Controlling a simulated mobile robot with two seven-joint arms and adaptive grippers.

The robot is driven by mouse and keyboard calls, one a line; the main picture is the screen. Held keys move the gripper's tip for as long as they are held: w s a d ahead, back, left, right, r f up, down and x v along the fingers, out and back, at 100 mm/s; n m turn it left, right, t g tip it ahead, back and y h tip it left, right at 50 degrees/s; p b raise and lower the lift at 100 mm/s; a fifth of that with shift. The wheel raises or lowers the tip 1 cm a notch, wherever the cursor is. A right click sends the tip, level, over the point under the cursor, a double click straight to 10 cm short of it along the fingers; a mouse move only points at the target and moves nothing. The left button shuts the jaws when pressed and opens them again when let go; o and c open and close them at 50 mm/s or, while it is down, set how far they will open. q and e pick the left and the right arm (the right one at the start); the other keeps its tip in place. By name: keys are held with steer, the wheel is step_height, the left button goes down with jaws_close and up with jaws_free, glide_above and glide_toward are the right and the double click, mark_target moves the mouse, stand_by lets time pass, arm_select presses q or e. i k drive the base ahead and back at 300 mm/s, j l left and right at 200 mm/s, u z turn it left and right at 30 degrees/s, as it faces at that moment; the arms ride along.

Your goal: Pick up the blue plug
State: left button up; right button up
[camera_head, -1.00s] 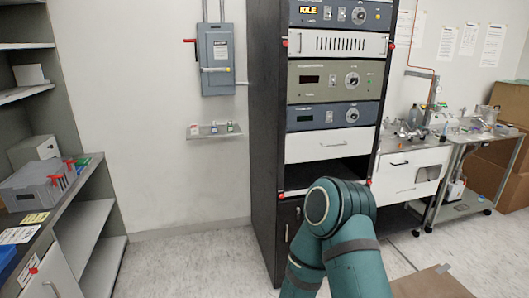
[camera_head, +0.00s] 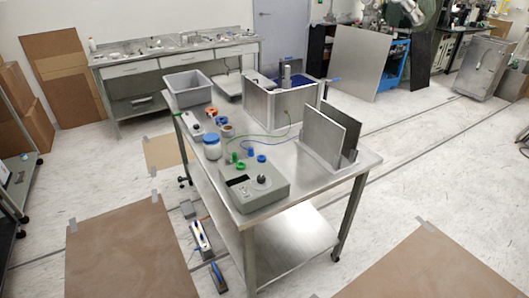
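A small blue piece (camera_head: 250,151) that looks like the blue plug stands on the steel table (camera_head: 315,185), just behind a grey control box (camera_head: 254,187). A blue ring-like piece (camera_head: 262,158) lies beside it. A green upright piece (camera_head: 235,157) and a green ring-like piece (camera_head: 241,165) are to its left. A blue wire (camera_head: 268,143) and a green wire (camera_head: 262,136) run across the tabletop here; I cannot tell which pieces they join. Neither of my grippers is in view.
A white jar with a blue lid (camera_head: 212,147), orange rolls (camera_head: 211,112) and a grey bin (camera_head: 188,88) are on the table's left. An open metal box (camera_head: 275,104) and upright panels (camera_head: 325,137) stand behind and right. Floor is open in front, with brown sheets (camera_head: 130,250).

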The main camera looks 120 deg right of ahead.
mark_target(250, 153)
steer(key=z, duration=1.6)
